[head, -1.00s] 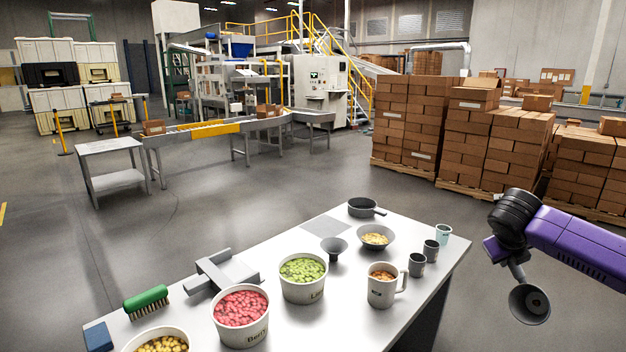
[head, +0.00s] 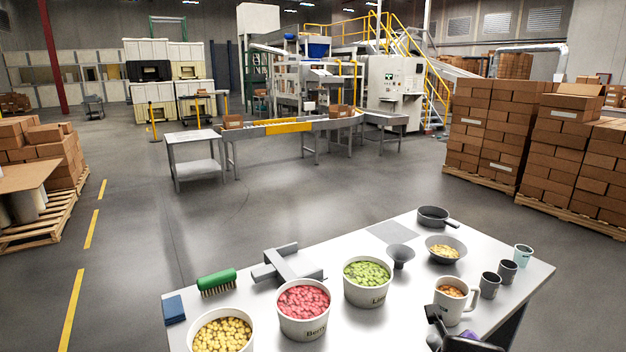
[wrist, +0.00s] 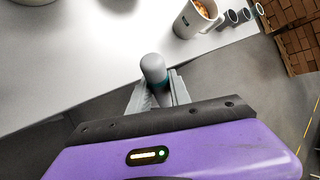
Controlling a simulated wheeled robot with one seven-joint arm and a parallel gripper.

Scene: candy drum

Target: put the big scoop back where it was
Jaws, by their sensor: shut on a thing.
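My gripper (wrist: 155,97) is shut on the big scoop, whose rounded grey handle end (wrist: 153,68) with a teal band stands up between the fingers in the wrist view. The scoop's bowl is hidden there. In the head view only a dark part of my arm shows at the bottom edge, in front of the mug; the scoop cannot be made out. The white table (head: 355,262) carries a bare flat grey square (head: 391,233) near its far edge and a grey angular stand (head: 287,264) at its left.
Tubs of yellow (head: 222,334), red (head: 303,304) and green candy (head: 367,278) stand along the table. A funnel (head: 400,256), bowl (head: 445,249), black pan (head: 436,216), mug (head: 452,301), several small cups, green brush (head: 217,281) and blue block (head: 174,309) are also there.

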